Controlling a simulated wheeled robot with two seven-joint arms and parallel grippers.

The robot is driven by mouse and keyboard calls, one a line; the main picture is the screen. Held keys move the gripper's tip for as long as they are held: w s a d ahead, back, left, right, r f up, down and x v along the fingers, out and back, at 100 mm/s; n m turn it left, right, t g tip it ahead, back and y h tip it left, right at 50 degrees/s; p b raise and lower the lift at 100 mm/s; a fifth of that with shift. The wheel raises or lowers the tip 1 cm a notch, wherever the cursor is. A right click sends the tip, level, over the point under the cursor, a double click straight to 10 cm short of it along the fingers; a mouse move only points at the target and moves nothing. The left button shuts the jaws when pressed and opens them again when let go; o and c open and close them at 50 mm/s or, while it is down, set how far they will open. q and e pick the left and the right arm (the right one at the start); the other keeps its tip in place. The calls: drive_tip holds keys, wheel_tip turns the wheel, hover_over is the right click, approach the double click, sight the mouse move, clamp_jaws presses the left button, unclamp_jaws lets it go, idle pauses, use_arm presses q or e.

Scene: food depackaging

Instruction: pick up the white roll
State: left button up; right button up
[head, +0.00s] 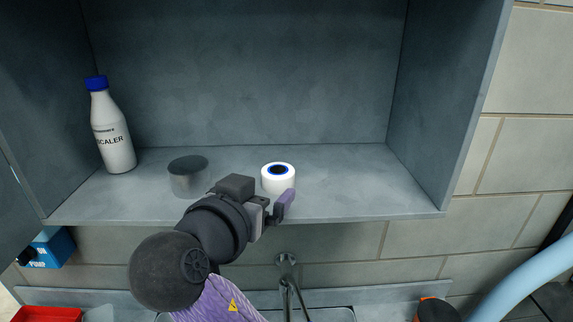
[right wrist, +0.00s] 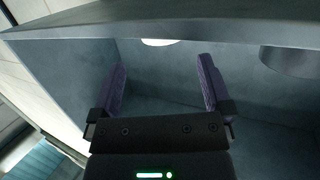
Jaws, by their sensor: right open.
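The white roll (head: 278,186), with a dark blue ring around its black centre, stands upright on the cabinet shelf. My right gripper (head: 278,206) is at the shelf's front edge, just in front of the roll, and one purple finger overlaps the roll's lower right side. In the right wrist view, its two purple fingers (right wrist: 162,65) are apart with nothing between them. A sliver of the white roll (right wrist: 160,42) shows beyond the fingertips, mostly hidden by the shelf edge. My left gripper is not in view.
A white bottle with blue cap (head: 112,135) stands at far left. The shelf (head: 360,185) is clear to the right. A faucet (head: 287,270) is below.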

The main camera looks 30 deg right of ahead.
sight(272, 183)
drive_tip(key=shift+r+p+x, duration=0.25)
drive_tip(key=shift+p+x, duration=0.05)
drive_tip(key=shift+x, duration=0.9)
drive_tip(key=shift+d+f, duration=0.15)
drive_tip(key=shift+d, duration=0.15)
drive_tip(key=p, duration=0.1)
drive_tip(key=w+d+p, duration=0.1)
drive_tip(key=shift+w+d+f+p, duration=0.15)
drive_tip(key=shift+w+p, duration=0.15)
drive_tip(key=x, duration=0.3)
drive_tip(key=shift+w+d+f+p, duration=0.1)
drive_tip(key=shift+w+f+p, duration=0.05)
drive_tip(key=shift+f+p, duration=0.2)
drive_tip(key=shift+d+f, duration=0.1)
drive_tip(key=shift+a, duration=0.3)
drive_tip(key=shift+c, duration=0.5)
drive_tip(key=shift+d, duration=0.1)
drive_tip(key=c, duration=1)
